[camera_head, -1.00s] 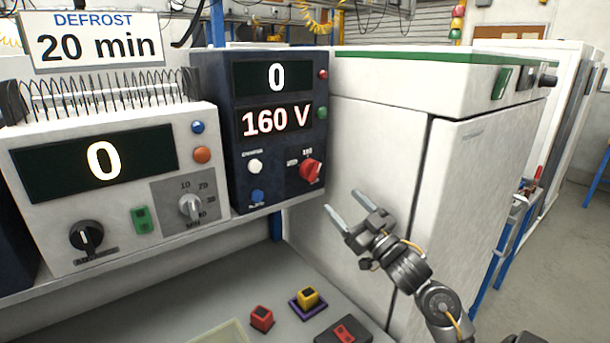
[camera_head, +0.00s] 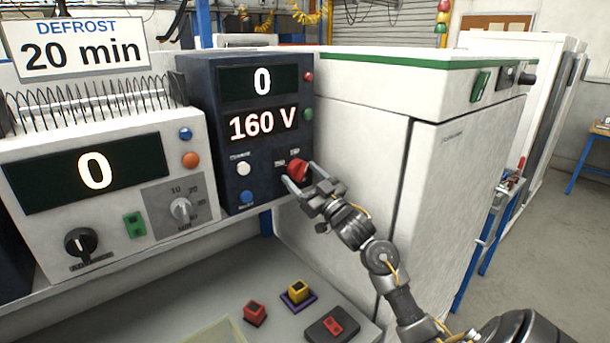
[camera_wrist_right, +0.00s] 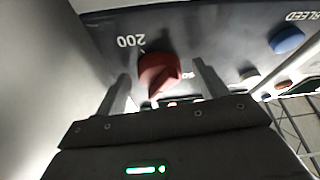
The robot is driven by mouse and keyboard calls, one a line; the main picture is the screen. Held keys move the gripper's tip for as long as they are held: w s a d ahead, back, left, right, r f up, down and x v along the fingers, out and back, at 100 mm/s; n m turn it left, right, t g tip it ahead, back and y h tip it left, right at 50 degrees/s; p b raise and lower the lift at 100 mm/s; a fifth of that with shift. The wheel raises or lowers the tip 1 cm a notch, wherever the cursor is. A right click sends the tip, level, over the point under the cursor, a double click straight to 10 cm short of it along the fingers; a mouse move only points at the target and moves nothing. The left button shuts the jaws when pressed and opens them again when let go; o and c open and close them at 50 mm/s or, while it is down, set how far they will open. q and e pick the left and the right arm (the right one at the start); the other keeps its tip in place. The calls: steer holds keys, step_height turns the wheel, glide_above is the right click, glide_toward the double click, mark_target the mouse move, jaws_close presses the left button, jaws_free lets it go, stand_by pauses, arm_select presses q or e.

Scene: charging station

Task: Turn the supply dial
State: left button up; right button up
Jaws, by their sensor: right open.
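The red supply dial (camera_head: 298,170) is on the lower right of the dark blue unit (camera_head: 215,150), whose displays read 0 and 160 V. My right gripper (camera_head: 302,178) is at the dial with its jaws open. In the right wrist view the red dial (camera_wrist_right: 160,72) lies between the two spread fingers of my right gripper (camera_wrist_right: 160,82), with a gap on each side. An upside-down 200 mark shows beside it. In the head view the gripper partly hides the dial's lower side. My left gripper is not in view.
A white unit (camera_head: 150,222) with a 0 display and its own knobs stands left of the blue one. A white cabinet (camera_head: 350,140) stands close on the right. Red and yellow buttons (camera_head: 298,290) are on the bench below. A blue button (camera_wrist_right: 287,40) shows in the wrist view.

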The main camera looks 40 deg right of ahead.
steer(key=shift+s, duration=0.1)
steer(key=c, duration=1)
steer(key=shift+o, duration=0.2)
steer(key=shift+d, duration=0.15)
steer(key=shift+r, duration=0.1)
steer(key=m+h+p, duration=0.1)
steer(key=m, duration=0.1)
steer(key=m+h+p, duration=0.1)
steer(key=m+p, duration=0.1)
steer(key=shift+a+r, duration=0.15)
steer(key=shift+a, duration=0.15)
steer(key=shift+a+m+g+h+p, duration=0.15)
steer(key=shift+m+h+p, duration=0.55)
steer(key=shift+m, duration=0.5)
steer(key=shift+m+g+h+p, duration=0.15)
steer(key=shift+m+h+p, duration=0.55)
steer(key=shift+m, duration=0.5)
